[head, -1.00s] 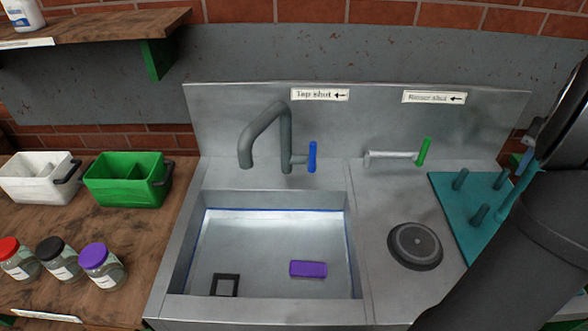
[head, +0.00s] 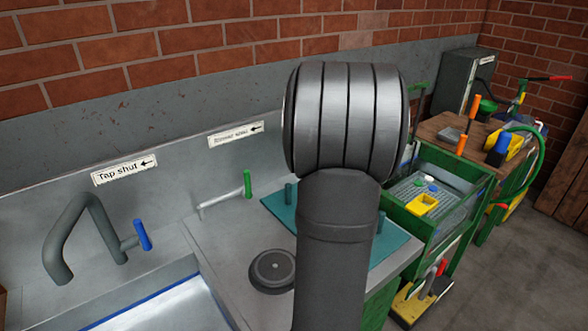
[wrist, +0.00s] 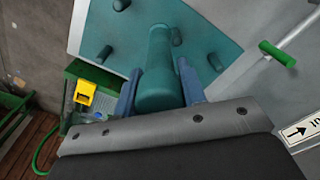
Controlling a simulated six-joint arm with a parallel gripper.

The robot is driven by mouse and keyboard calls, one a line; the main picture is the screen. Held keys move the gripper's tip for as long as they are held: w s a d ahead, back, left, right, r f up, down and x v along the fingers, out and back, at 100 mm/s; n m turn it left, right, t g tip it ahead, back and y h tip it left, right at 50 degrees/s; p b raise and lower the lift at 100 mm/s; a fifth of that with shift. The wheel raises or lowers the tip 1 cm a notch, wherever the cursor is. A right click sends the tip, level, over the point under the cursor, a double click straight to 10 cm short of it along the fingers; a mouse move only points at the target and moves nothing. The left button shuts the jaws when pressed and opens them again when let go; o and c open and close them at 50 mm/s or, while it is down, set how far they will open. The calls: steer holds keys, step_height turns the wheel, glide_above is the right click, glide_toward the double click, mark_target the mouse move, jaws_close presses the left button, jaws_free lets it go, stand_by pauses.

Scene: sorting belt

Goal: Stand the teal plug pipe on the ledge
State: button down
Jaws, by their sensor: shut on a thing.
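In the wrist view the teal plug pipe (wrist: 157,82) is a thick teal cylinder between the two blue fingers of my gripper (wrist: 158,68), which is shut on it. Its far end points toward the teal peg board (wrist: 205,35); I cannot tell whether it touches the board. In the head view my arm hides the gripper and the pipe. The peg board (head: 275,204) lies right of the burner there, partly behind my arm. No surface in view is clearly marked as the ledge.
The blue-handled tap (head: 142,236) and sink are at the left. The round burner (head: 272,270) and green-handled valve (head: 247,184) stand before the splashback.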

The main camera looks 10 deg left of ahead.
steer(key=s+a+r+n, duration=0.2)
steer(key=a+r, duration=0.2)
steer(key=a, duration=0.6)
steer(key=s+a+r+n, duration=0.1)
steer(key=s+a+r, duration=0.2)
steer(key=a, duration=0.7)
steer(key=s+a+r+n, duration=0.2)
steer(key=a+r, duration=0.2)
steer(key=a, duration=0.6)
steer(key=s+a+r+n, duration=0.3)
steer(key=s+a+r, duration=0.2)
steer(key=s+a, duration=0.7)
steer(key=s+a+r+n, duration=0.3)
steer(key=s+a+r, duration=0.2)
steer(key=s+a, duration=0.7)
steer(key=s+a+f+m, duration=0.1)
steer(key=a+f, duration=0.5)
steer(key=f, duration=0.4)
steer(key=s+a+f+m, duration=0.1)
steer(key=s+a+f, duration=0.1)
steer(key=a+f, duration=0.6)
step_height(320, 180, down, 13)
steer(key=d, duration=0.1)
steer(key=shift+w+d+f, duration=0.15)
steer(key=shift+w+d, duration=0.05)
steer(key=shift+d, duration=0.1)
steer(key=shift+f, duration=0.35)
steer(key=c, duration=0.8)
jaws_free()
